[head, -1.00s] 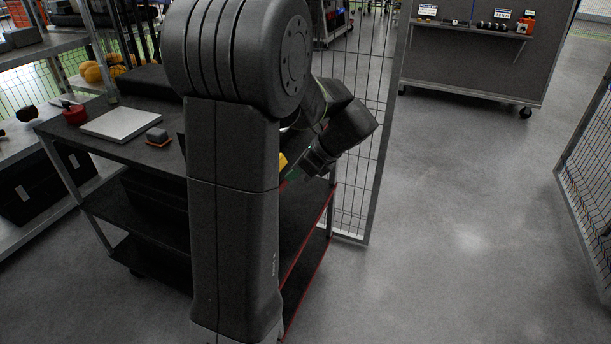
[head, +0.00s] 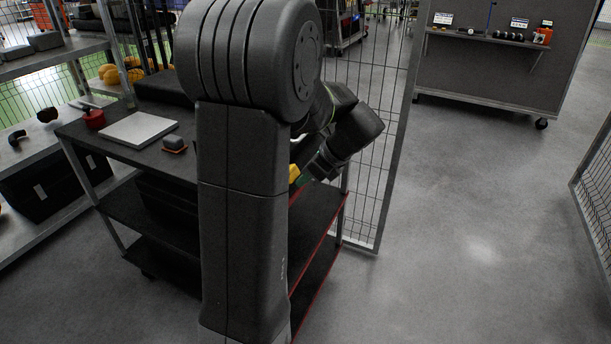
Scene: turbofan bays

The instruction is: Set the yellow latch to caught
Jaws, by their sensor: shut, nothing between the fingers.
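A small yellow part (head: 294,173), which looks like the yellow latch, shows just right of my arm column, above the dark cart. Most of it is hidden behind my arm, so its setting cannot be told. My gripper (head: 306,177) is at the yellow part, pointing down and left. Its fingertips are small and partly hidden. It looks shut, with nothing seen held in it. Whether it touches the yellow part cannot be told.
A wire mesh panel (head: 372,150) stands right behind my gripper. Open floor (head: 470,220) lies to the right.

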